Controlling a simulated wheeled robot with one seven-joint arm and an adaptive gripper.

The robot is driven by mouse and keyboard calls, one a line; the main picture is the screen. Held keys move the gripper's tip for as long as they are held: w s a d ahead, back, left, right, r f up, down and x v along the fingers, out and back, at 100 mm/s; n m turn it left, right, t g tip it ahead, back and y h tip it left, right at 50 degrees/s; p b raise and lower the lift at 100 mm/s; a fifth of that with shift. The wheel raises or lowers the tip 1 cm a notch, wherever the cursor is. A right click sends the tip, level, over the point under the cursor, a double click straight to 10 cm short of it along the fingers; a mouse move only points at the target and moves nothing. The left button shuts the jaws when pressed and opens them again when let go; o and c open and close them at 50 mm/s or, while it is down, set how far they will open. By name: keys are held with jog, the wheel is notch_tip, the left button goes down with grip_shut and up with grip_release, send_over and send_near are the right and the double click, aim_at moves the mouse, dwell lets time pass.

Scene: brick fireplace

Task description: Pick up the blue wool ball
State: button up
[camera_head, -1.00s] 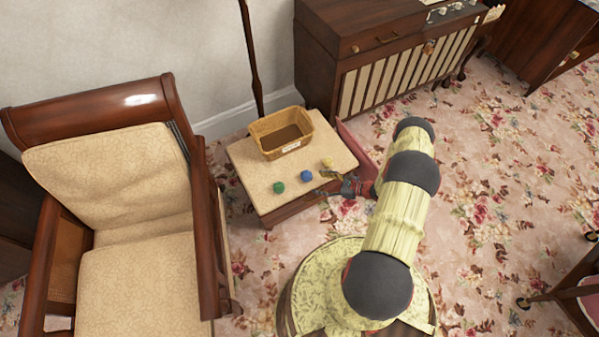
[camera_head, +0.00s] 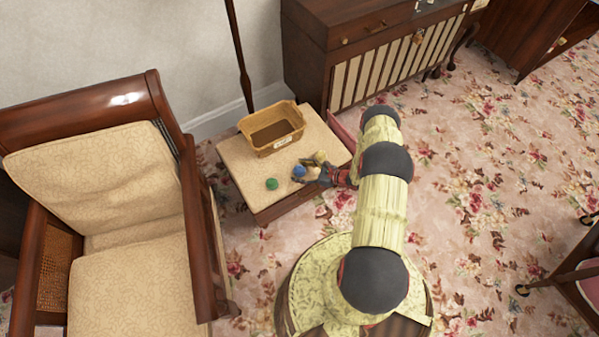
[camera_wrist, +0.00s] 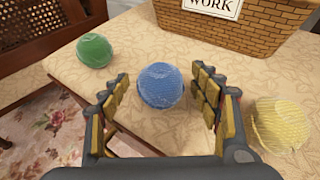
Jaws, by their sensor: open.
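The blue wool ball (camera_wrist: 160,85) rests on the cream patterned top of a low stool (camera_wrist: 135,20). In the wrist view it sits between the two spread fingers of my gripper (camera_wrist: 161,98), with a gap on either side. My gripper is open and holds nothing. In the head view the blue ball (camera_head: 299,170) shows just at the left of my gripper (camera_head: 305,173), partly covered by it.
A green ball (camera_wrist: 94,50) lies to the left and a yellow ball (camera_wrist: 280,124) lies right of my gripper. A wicker basket (camera_head: 264,150) labelled WORK stands behind the balls. An armchair (camera_head: 135,180) is at the left and a wooden cabinet (camera_head: 335,50) behind.

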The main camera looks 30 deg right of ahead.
jog(key=shift+c, duration=0.6)
jog(key=c, duration=1.1)
jog(key=shift+r, duration=0.1)
